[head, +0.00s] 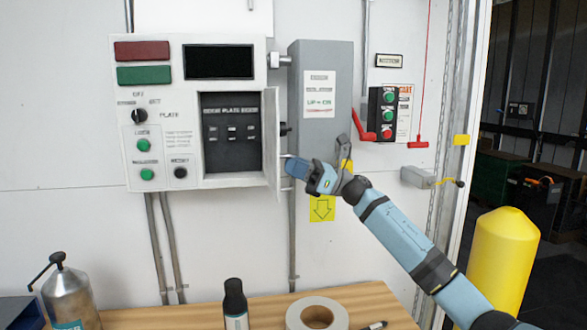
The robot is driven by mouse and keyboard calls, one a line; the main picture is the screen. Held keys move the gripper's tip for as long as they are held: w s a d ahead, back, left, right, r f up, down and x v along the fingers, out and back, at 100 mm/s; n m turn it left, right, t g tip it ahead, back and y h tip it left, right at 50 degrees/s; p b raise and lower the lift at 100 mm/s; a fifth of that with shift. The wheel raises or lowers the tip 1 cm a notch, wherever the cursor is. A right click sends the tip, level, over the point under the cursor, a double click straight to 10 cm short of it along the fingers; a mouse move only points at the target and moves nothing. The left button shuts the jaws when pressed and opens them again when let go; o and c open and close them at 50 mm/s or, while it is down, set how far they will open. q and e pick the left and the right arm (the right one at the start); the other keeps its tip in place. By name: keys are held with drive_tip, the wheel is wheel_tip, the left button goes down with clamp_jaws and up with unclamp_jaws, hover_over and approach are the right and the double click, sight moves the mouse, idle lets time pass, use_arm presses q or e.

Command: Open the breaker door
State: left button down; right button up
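The grey control panel (122,100) is on the white wall at left. Its breaker compartment is open, showing a dark plate (232,160) with a row of breakers. The breaker door (272,125) is hinged on the right side of the opening. It stands swung out toward me and is seen nearly edge-on. My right gripper (290,167) is at the lower outer side of the door, close to its small handle. Whether its fingers touch or hold the handle cannot be made out. My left gripper is not in view.
A grey switch box (328,60) with a lever is right of the door. A red-handled button station (385,112) is farther right. Below, a wooden table (270,310) holds a metal spray can (70,295), a dark bottle (235,300) and a tape roll (317,314). A yellow bollard (502,255) stands at right.

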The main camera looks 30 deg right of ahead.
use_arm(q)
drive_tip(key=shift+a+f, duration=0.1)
use_arm(e)
drive_tip(key=shift+o, duration=0.8)
drive_tip(key=shift+w+f, duration=0.1)
use_arm(q)
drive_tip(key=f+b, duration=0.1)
drive_tip(key=b, duration=0.1)
drive_tip(key=shift+b, duration=0.3)
use_arm(e)
drive_tip(key=v, duration=1.3)
drive_tip(key=shift+d, duration=0.35)
